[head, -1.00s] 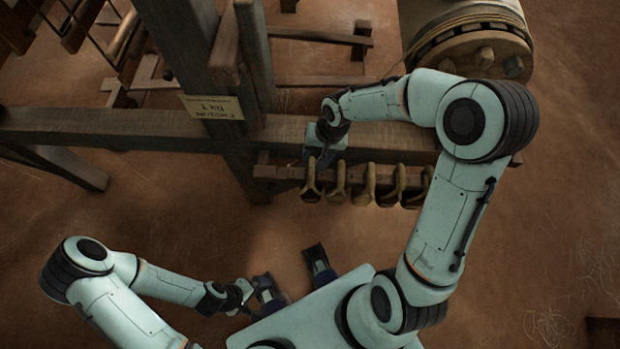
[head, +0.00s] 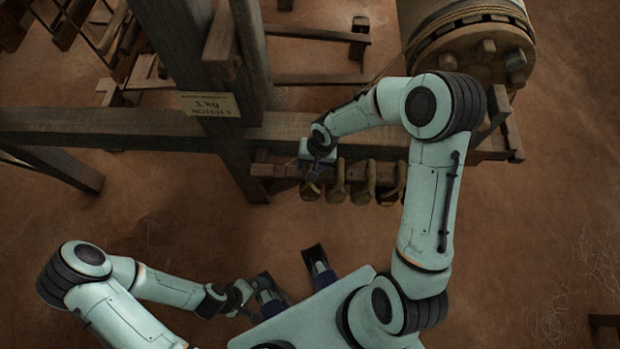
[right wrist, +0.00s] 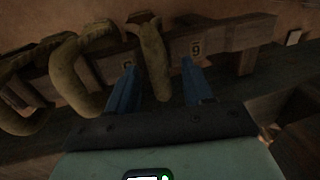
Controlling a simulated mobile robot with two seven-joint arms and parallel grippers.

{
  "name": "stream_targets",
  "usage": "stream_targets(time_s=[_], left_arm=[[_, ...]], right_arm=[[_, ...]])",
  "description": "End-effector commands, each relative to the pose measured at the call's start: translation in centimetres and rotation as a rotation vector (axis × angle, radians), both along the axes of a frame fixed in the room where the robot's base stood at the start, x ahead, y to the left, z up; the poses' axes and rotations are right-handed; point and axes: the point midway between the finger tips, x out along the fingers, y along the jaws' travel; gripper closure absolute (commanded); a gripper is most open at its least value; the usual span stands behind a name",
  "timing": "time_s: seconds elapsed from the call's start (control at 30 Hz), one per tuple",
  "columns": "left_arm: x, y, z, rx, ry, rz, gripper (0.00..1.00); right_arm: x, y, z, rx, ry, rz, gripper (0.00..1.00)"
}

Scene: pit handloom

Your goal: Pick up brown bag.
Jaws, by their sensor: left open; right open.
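Several yellowish-brown bags hang in a row from a wooden rail (head: 274,170) on the loom; they look alike. The leftmost bag (head: 311,191) is partly hidden under my right gripper (head: 314,174) in the head view. In the right wrist view, my right gripper (right wrist: 158,66) is open. One narrow bag (right wrist: 153,58) shows between its two blue fingers, with no clear grip on it. Another bag (right wrist: 77,75) hangs just left of the fingers. My left gripper (head: 248,291) is open and empty, low near my base, far from the bags.
A large roller (head: 470,45) is at upper right. The brown floor (head: 170,220) in front is clear.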

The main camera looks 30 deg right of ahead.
Motion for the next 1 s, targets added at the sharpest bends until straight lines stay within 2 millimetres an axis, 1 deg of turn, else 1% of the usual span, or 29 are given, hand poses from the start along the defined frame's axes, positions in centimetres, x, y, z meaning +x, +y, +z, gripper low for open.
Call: stream_targets(time_s=[0.03, 0.1, 0.33, 0.37, 0.4, 0.47, 0.5, 0.53, 1.0], left_arm=[[0.03, 0.0, -0.15, 0.001, -0.002, 0.001, 0.0], [0.07, 0.0, -0.19, 0.0, -0.003, 0.001, 0.0], [0.09, -0.01, -0.14, 0.001, -0.004, 0.001, 0.0], [0.09, 0.0, -0.15, 0.001, -0.004, 0.001, 0.0], [0.09, -0.01, -0.14, 0.001, -0.004, 0.001, 0.0], [0.09, 0.0, -0.15, 0.0, -0.003, 0.001, 0.0], [0.09, 0.0, -0.15, 0.0, -0.003, 0.001, 0.0], [0.09, 0.0, -0.15, 0.0, -0.003, 0.001, 0.0], [0.07, 0.01, -0.16, 0.0, -0.003, 0.001, 0.0]], right_arm=[[0.04, 0.13, -0.66, -0.001, 0.001, 0.002, 0.49], [0.11, 0.18, -1.08, 0.0, 0.0, 0.001, 0.49], [0.16, 0.2, -1.15, 0.0, -0.001, 0.0, 0.49], [0.15, 0.2, -1.14, 0.0, -0.001, 0.0, 0.52], [0.15, 0.2, -1.14, 0.0, -0.001, 0.0, 0.65], [0.14, 0.2, -1.13, -0.001, -0.001, 0.0, 0.85], [0.14, 0.2, -1.13, -0.001, -0.001, 0.001, 0.98], [0.14, 0.2, -1.13, -0.001, -0.001, 0.001, 1.0], [0.13, 0.21, -1.11, -0.001, -0.001, 0.001, 1.0]])
